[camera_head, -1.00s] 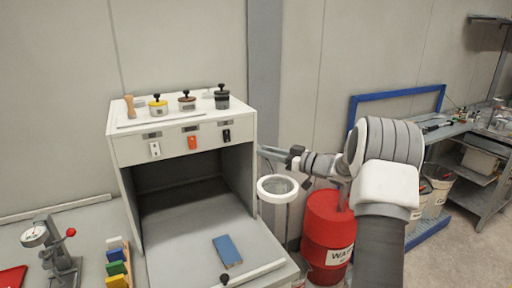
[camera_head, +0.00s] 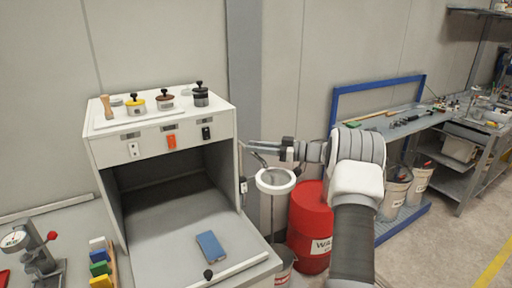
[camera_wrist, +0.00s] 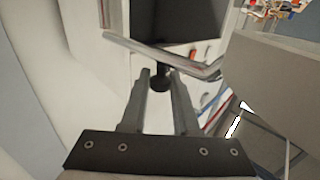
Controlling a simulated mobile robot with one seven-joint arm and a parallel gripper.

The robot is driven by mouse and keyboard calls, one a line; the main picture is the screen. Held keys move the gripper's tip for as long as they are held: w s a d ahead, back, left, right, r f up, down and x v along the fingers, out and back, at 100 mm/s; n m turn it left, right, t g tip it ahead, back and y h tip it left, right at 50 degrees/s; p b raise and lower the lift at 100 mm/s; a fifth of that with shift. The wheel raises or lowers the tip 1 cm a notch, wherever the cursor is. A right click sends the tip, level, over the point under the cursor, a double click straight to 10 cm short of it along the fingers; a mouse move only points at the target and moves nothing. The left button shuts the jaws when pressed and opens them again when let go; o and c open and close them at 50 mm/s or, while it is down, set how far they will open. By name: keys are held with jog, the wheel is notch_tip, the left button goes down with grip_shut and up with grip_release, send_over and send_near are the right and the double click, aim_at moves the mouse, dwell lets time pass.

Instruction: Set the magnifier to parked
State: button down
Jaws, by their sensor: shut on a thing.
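The magnifier (camera_head: 276,181) is a white ring with a clear lens, just right of the open-fronted white cabinet. Its arm shows in the wrist view as a bent silver bar (camera_wrist: 165,57) just beyond the fingertips. My gripper (camera_head: 262,148) reaches in from the right, above and behind the ring. In the wrist view its two fingers (camera_wrist: 160,78) close around a black round knob (camera_wrist: 160,83) below the bar, which looks like part of the magnifier. The joint between knob and bar is hard to make out.
The cabinet (camera_head: 102,152) carries several knobbed weights on top and switches on its front. A blue block (camera_head: 210,246) lies on its floor. A red drum (camera_head: 312,228) stands right of the magnifier. A blue frame and a cluttered bench (camera_head: 430,122) are further right.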

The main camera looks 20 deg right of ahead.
jog(key=shift+d+r, duration=0.1)
jog(key=c, duration=0.7)
grip_release()
jog(key=shift+o, duration=0.2)
jog(key=b+v, duration=0.3)
jog(key=v, duration=1.4)
jog(key=shift+s+d, duration=0.15)
